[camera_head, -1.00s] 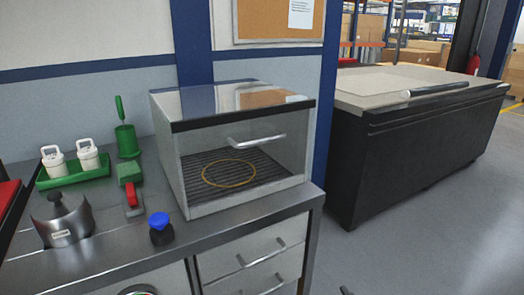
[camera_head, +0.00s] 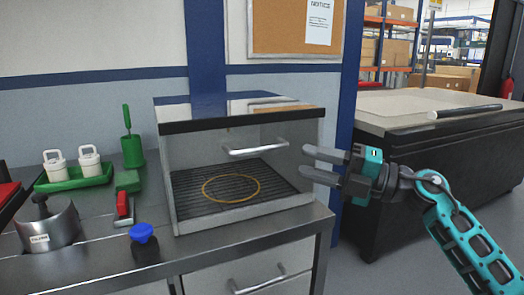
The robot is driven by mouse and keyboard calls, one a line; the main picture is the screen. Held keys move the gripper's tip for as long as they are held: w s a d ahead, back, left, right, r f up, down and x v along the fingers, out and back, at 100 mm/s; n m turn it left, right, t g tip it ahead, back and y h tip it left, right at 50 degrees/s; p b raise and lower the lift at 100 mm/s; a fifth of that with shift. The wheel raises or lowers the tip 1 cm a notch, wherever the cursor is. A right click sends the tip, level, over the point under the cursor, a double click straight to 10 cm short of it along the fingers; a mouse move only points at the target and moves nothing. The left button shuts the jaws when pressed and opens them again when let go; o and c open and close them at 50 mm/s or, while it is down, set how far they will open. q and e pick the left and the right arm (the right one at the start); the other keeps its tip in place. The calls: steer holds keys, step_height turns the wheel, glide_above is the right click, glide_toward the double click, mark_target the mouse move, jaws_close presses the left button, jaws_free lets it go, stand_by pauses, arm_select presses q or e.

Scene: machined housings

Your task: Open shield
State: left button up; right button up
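The shield is a clear front panel with a dark top edge (camera_head: 240,121) on a metal box, and it is closed. Its silver bar handle (camera_head: 256,148) runs across the front. Through the panel I see a ribbed dark floor with a yellow ring (camera_head: 231,188). My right gripper (camera_head: 304,163) is just right of the box's front, its fingers pointing left toward the handle. Its two fingers are apart with nothing between them, and it appears clear of the handle. My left gripper is not in view.
The box stands on a metal bench (camera_head: 95,245). Left of it are a green tray with white containers (camera_head: 72,178), a green brush holder (camera_head: 132,150), a red-handled tool (camera_head: 123,207), a blue-topped knob (camera_head: 143,240) and a steel fixture (camera_head: 47,226). A dark counter (camera_head: 425,165) stands behind right.

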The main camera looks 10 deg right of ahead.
mark_target(266, 150)
steer(key=x, duration=1)
steer(key=shift+w+a+r, duration=0.1)
steer(key=shift+a+r, duration=0.05)
steer(key=shift+a, duration=0.15)
jaws_close()
